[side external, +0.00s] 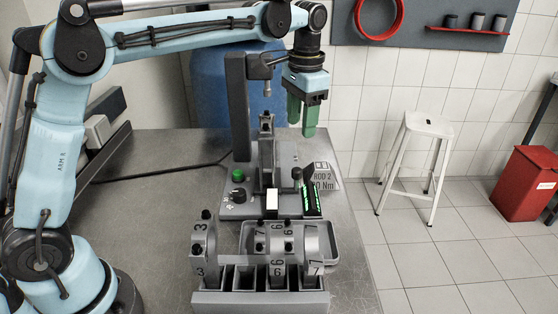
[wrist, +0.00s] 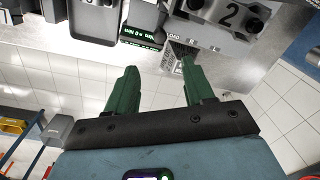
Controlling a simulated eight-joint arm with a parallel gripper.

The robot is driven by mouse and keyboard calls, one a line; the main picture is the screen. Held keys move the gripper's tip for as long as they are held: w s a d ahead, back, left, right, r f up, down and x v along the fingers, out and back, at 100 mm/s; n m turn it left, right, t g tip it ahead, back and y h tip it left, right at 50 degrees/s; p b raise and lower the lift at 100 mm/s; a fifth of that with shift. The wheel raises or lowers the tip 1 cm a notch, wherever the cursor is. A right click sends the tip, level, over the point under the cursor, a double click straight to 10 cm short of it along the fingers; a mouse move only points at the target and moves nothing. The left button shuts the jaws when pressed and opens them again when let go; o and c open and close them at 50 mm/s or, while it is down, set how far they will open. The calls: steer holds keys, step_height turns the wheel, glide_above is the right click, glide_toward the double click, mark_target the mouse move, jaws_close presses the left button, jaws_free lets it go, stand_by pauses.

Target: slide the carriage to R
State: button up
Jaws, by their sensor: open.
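My gripper (side external: 302,117) hangs high at the right of the test stand, with its two green fingers apart and nothing between them. The test stand (side external: 238,205) has a dark upright column and a grey base on the bench.
A rack (side external: 260,300) with numbered grey caps stands at the bench front, before a grey tray (side external: 329,254). The stand carries a green button (side external: 238,174) and a lit display (side external: 312,200). A white stool (side external: 428,127) and red bin (side external: 527,185) stand right.

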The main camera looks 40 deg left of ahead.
mark_target(297, 169)
steer(key=f, duration=1.3)
steer(key=shift+a, duration=0.3)
steer(key=shift+r, duration=0.1)
jaws_close()
